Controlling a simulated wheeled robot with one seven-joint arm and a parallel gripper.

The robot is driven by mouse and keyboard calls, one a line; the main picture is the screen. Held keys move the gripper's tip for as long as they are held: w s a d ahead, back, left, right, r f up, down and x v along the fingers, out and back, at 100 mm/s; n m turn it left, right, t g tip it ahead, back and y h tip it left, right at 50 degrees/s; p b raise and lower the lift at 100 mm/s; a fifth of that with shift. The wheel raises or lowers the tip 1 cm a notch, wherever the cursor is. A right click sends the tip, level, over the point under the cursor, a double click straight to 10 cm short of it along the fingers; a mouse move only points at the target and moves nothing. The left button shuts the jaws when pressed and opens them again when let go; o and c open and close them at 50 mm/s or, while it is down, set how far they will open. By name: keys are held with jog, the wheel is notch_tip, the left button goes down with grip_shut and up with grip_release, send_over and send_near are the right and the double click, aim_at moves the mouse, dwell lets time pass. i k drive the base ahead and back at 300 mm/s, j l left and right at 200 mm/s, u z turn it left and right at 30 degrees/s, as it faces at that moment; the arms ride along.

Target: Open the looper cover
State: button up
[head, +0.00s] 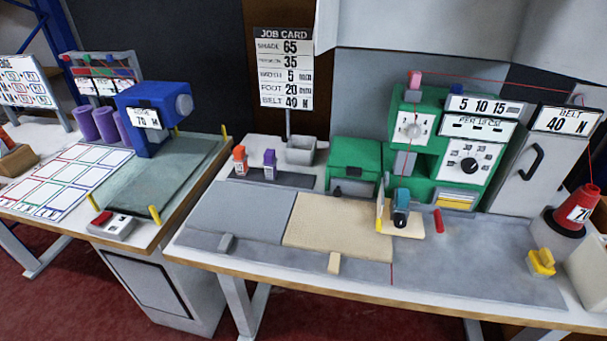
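A green sewing machine (440,140) stands at the back of the right-hand table. A lower green box (355,165) with a small black part on its front joins its left side. This box may be the looper cover, but no label names it, and it looks shut. A grey cabinet (525,165) with a black handle (533,162) stands right of the machine under a "BELT 40 N" sign. Its door looks shut. My gripper is not in view.
A beige rug (337,228) lies on the grey tabletop mat (450,270), its right end near the machine's presser foot (401,208). A job card (284,70) stands behind. Red floor is free in front.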

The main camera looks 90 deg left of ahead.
aim_at(355, 154)
jog(key=u, duration=2.8)
